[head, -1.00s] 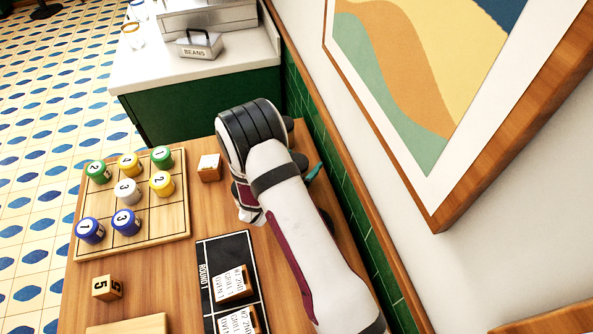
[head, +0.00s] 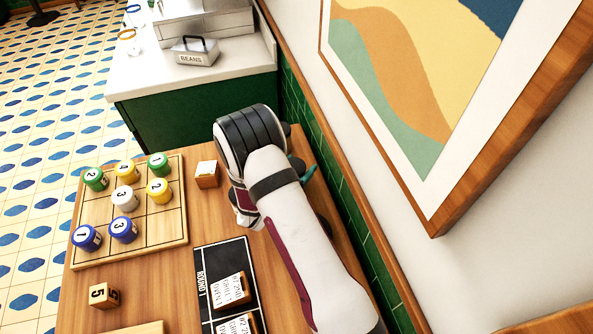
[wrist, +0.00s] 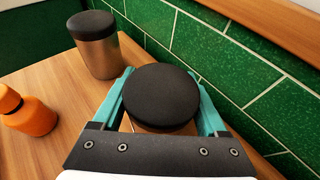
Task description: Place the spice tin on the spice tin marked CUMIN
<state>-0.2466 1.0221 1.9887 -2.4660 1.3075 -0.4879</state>
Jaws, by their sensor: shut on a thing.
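My gripper (wrist: 160,76) has its two teal fingers on either side of a spice tin (wrist: 160,95) with a round black lid, and it is shut on that tin. The lid hides most of the tin's body, and no label shows. A second tin (wrist: 97,52) with a black lid and a brownish metal body stands upright on the table, beyond and left of the held one and apart from it. No marking on it can be read, so I cannot tell which is CUMIN. In the head view my arm hides most of this area; a teal finger shows beside the wall.
An orange bottle (wrist: 30,112) stands at the left in the wrist view. The green tiled wall (wrist: 240,60) is close behind the tins. In the head view, a wooden grid board (head: 165,230) holds several coloured pieces, near a small wooden block (head: 207,175) and a black ROUND 1 board (head: 213,262).

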